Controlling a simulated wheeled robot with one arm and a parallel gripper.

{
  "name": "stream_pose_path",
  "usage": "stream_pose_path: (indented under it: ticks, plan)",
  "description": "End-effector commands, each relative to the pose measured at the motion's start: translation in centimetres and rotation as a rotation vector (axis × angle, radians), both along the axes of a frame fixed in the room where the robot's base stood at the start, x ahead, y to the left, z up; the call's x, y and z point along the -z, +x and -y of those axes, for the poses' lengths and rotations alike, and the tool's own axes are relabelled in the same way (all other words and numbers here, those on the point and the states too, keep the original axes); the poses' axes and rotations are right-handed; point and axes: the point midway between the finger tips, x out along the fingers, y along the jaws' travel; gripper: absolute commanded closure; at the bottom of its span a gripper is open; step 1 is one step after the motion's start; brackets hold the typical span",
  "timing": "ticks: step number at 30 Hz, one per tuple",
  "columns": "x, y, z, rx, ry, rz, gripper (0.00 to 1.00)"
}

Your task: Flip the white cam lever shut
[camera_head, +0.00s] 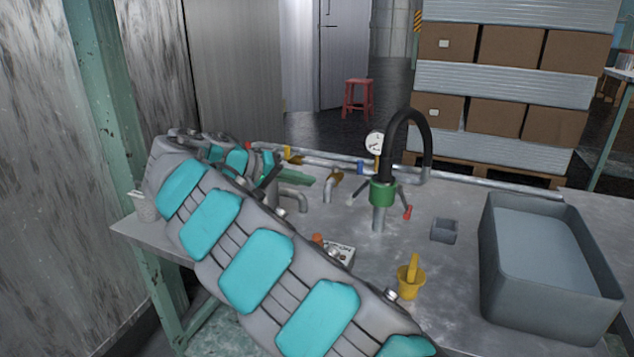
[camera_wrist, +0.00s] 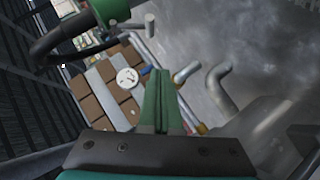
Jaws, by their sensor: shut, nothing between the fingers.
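A green coupling (camera_head: 383,192) sits on an upright metal pipe under a black curved hose (camera_head: 410,120). Thin lever arms stick out from its sides, one with a red tip (camera_head: 408,212). I cannot make out a white lever for certain in either view. In the wrist view the coupling (camera_wrist: 112,10) is at the top, beyond my fingertips and to their left. My gripper (camera_wrist: 161,72) has its green fingers pressed together, with nothing between them. In the head view my gripper (camera_head: 312,180) is left of the coupling and apart from it, partly hidden behind my arm.
A round gauge (camera_head: 374,143) stands behind the coupling on a pipe running along the back of the metal table. Bent pipe stubs (camera_head: 333,186) rise near my gripper.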

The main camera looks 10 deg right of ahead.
Motion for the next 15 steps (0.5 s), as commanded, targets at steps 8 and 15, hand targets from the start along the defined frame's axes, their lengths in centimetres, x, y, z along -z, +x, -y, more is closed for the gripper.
stream_pose_path:
  ticks: [8,15]
  plan:
    - [-0.9,-0.6,-3.9,-0.006,0.003,0.000,1.00]
    - [-1.3,-0.9,-5.3,-0.005,0.002,0.000,1.00]
